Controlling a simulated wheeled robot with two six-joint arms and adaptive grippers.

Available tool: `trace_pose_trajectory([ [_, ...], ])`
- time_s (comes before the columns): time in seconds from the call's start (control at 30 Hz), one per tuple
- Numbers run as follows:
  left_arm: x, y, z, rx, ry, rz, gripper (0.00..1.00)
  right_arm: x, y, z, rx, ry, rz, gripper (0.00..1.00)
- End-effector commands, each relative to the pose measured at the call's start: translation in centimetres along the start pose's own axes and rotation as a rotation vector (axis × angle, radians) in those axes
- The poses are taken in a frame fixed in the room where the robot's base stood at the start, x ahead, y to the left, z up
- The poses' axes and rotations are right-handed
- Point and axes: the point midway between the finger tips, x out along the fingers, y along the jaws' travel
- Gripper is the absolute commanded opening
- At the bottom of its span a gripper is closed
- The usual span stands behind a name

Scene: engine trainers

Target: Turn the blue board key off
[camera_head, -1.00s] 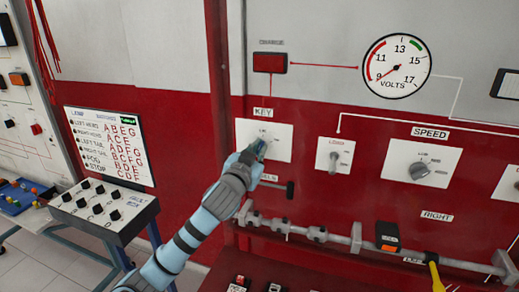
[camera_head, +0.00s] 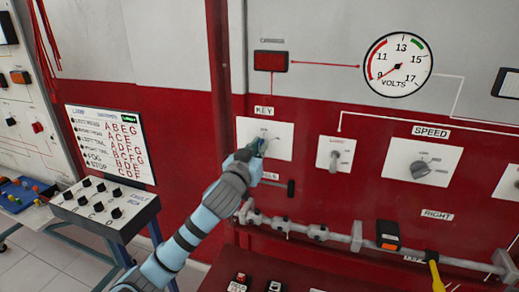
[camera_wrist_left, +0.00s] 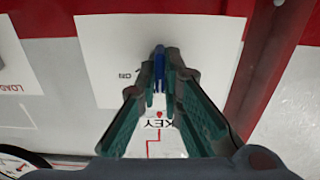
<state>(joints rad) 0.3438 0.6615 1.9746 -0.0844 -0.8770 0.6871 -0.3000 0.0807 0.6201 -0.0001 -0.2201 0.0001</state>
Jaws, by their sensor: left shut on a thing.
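The blue board key (camera_wrist_left: 158,68) sticks out of a white plate (camera_head: 280,142) labelled KEY on the red and white board. In the left wrist view the key sits between the two fingertips, and an ON mark shows beside it. My left gripper (camera_head: 256,148) is shut on the key at the plate; it also shows in the left wrist view (camera_wrist_left: 160,72). In the head view the gripper hides most of the key. My right gripper is not in view.
A volts gauge (camera_head: 397,66) is at the upper right with its needle near 9. A speed knob (camera_head: 421,168) and a load switch (camera_head: 334,155) sit to the right. A metal rail (camera_head: 340,237) runs below the key plate. A switch box (camera_head: 104,206) stands at the left.

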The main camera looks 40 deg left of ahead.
Motion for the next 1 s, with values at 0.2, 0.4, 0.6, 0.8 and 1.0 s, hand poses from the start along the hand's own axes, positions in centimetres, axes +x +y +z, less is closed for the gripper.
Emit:
trace_pose_trajectory([
  [0.2, 0.0, 0.0, 0.1, -0.002, -0.002, 0.000, 0.28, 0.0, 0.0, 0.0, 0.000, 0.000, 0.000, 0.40],
  [0.4, 0.0, 0.0, 0.0, -0.001, -0.001, 0.000, 0.28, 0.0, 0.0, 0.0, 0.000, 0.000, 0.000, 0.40],
  [0.6, -1.9, -0.1, 0.1, 0.004, -0.001, 0.000, 0.28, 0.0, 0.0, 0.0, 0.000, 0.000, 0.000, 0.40],
  [0.8, -7.4, 0.0, 0.1, 0.008, -0.003, 0.003, 0.28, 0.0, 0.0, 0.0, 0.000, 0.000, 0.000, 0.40],
  [1.0, -11.3, 0.0, 0.1, 0.003, -0.003, 0.001, 0.28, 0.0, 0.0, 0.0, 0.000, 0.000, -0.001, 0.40],
])
